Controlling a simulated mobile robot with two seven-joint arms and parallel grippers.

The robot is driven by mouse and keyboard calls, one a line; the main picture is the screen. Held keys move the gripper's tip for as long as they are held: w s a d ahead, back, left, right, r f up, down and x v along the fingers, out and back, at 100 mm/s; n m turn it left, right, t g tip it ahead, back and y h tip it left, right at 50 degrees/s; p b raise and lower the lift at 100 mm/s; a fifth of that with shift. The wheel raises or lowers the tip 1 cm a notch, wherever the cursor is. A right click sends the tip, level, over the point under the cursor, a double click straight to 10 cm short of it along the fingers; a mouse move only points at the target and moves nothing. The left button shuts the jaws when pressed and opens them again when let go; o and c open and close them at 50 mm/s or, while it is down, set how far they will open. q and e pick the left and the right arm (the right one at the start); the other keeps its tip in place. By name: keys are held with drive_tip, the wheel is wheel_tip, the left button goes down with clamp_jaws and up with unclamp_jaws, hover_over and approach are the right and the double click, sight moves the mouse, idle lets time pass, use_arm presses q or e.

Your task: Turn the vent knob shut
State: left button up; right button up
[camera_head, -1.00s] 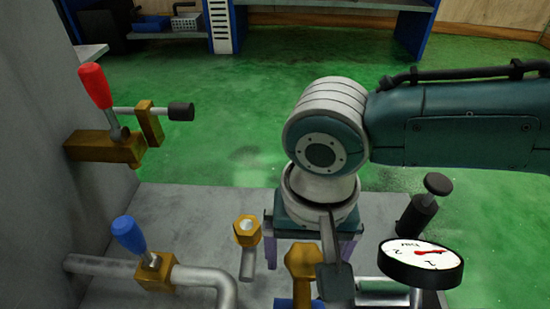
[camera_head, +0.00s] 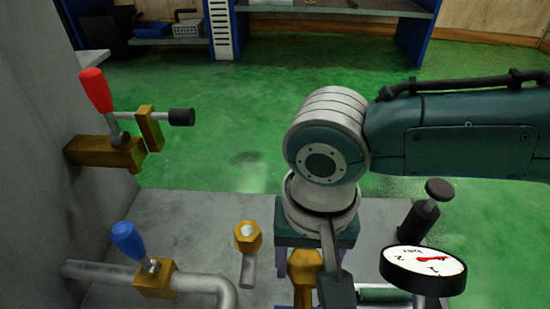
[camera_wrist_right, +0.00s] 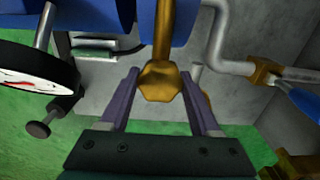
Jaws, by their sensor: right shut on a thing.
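A brass faceted knob (camera_wrist_right: 160,82), which I take to be the vent knob, sits on a brass stem between the fingers of my right gripper (camera_wrist_right: 160,75) in the right wrist view. The gripper is shut on it. In the head view, the brass knob (camera_head: 302,266) is partly hidden under my right gripper (camera_head: 303,264) and behind a grey flat bar. My right wrist stands above it, with the fingers pointing down. My left gripper is in neither view.
A round gauge (camera_head: 423,270) and a black knob (camera_head: 437,190) stand close on the right. A brass hex fitting (camera_head: 248,236) stands left of the gripper. A blue-handled valve (camera_head: 128,240) and a red-handled clamp (camera_head: 96,91) are farther left, by a grey wall.

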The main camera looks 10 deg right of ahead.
drive_tip(key=shift+c, duration=0.9)
drive_tip(key=shift+s+r+p, duration=0.1)
drive_tip(key=shift+r+p, duration=0.05)
drive_tip(key=shift+p, duration=0.6)
drive_tip(key=m+p, duration=0.3)
drive_tip(key=p, duration=0.2)
drive_tip(key=shift+s+r, duration=0.1)
drive_tip(key=shift+r, duration=0.05)
drive_tip(key=shift+a+m+p, duration=0.1)
drive_tip(key=shift+m+p, duration=0.3)
drive_tip(key=m, duration=0.2)
drive_tip(key=shift+f+m+p, duration=0.25)
drive_tip(key=shift+m+p, duration=0.15)
drive_tip(key=m, duration=0.4)
drive_tip(key=shift+m+p, duration=0.3)
drive_tip(key=m, duration=0.4)
drive_tip(key=shift+w, duration=0.2)
drive_tip(key=shift+m, duration=1.4)
